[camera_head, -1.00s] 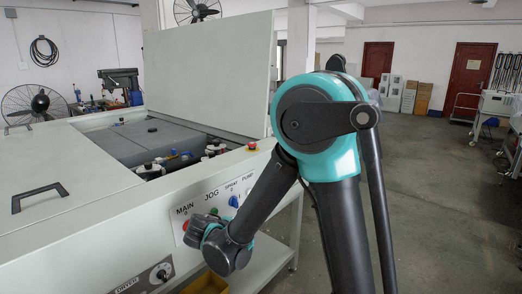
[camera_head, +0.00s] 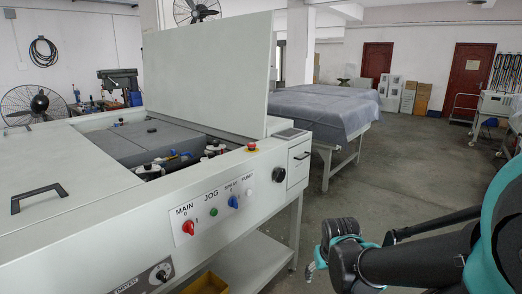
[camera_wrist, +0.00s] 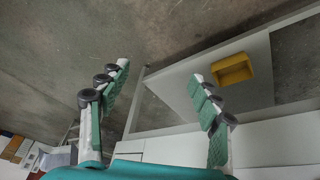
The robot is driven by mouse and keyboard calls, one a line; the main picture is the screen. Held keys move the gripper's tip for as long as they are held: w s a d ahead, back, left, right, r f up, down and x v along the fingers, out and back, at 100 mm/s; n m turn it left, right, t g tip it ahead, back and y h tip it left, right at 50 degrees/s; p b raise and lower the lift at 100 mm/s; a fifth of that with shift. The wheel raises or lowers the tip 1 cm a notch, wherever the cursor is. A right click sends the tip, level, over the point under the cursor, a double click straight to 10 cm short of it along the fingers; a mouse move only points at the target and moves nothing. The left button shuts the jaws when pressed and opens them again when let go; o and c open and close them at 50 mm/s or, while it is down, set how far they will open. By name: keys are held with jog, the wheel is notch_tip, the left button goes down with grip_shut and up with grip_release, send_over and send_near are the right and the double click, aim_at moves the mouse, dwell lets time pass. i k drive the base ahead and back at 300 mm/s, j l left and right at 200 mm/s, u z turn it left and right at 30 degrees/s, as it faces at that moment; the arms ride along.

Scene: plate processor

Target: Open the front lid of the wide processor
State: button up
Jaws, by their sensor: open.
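The wide processor (camera_head: 100,232) is a long pale grey machine filling the left of the head view. A flat lid with a black handle (camera_head: 38,198) lies shut on its near left part. A large lid panel (camera_head: 208,75) stands raised at the back, and the dark rollers beside it are exposed. My gripper (camera_head: 314,262) is at the lower right, apart from the machine and well away from the black handle. In the wrist view my gripper (camera_wrist: 162,88) is open, with nothing between its teal-padded fingers.
The control panel has a red switch (camera_head: 188,227) and other knobs. A small box with a black handle (camera_head: 301,155) sits at the machine's right end. A covered table (camera_head: 325,108) stands behind. A yellow bin (camera_wrist: 232,69) rests on the lower shelf. The floor at right is open.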

aim_at(48, 171)
jog(key=u, duration=1.8)
